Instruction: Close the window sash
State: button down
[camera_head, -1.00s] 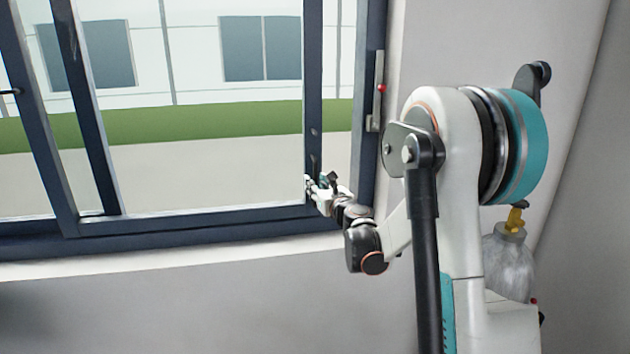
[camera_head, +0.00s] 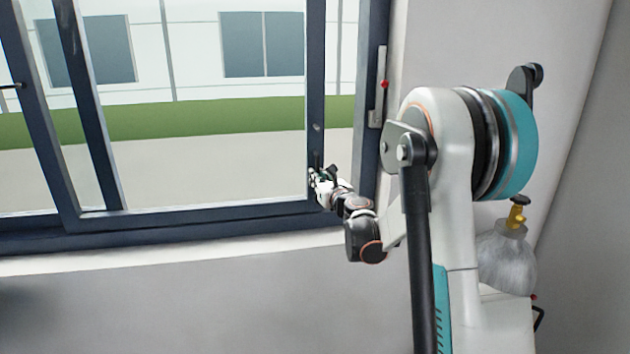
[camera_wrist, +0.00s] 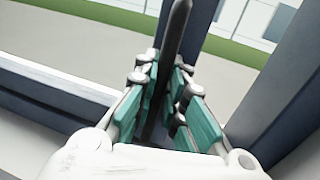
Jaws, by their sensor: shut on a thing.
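The window sash (camera_head: 316,110) is a dark blue-grey framed pane, upright, with a strip of outdoors showing between its right stile and the right side of the window frame (camera_head: 371,100), so it stands part open. A slim dark handle (camera_head: 317,160) sits low on that stile. My gripper (camera_head: 317,179) is at the handle. In the wrist view, the teal finger pads of my gripper (camera_wrist: 170,105) lie on both sides of the dark upright handle bar (camera_wrist: 178,45). The pads hide the bar's lower part.
A pale sill (camera_head: 150,254) runs below the window. A metal strip with a red dot (camera_head: 379,88) is fixed at the right jamb. A grey bottle with a yellow valve (camera_head: 507,258) stands at the right, behind my arm. Another dark stile (camera_head: 40,130) is at the left.

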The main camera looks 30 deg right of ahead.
jog(key=s+d+b, duration=0.3)
jog(key=d, duration=0.9)
jog(key=shift+s, duration=0.25)
jog(key=shift+a, duration=0.1)
jog(key=c, duration=1.8)
grip_release()
jog(key=shift+c, duration=0.2)
jog(key=shift+o, duration=0.9)
jog(key=shift+s+d, duration=0.15)
jog(key=shift+d, duration=0.15)
jog(key=s+a, duration=0.1)
jog(key=s, duration=1)
jog(key=shift+s+a, duration=0.25)
jog(key=shift+s, duration=0.1)
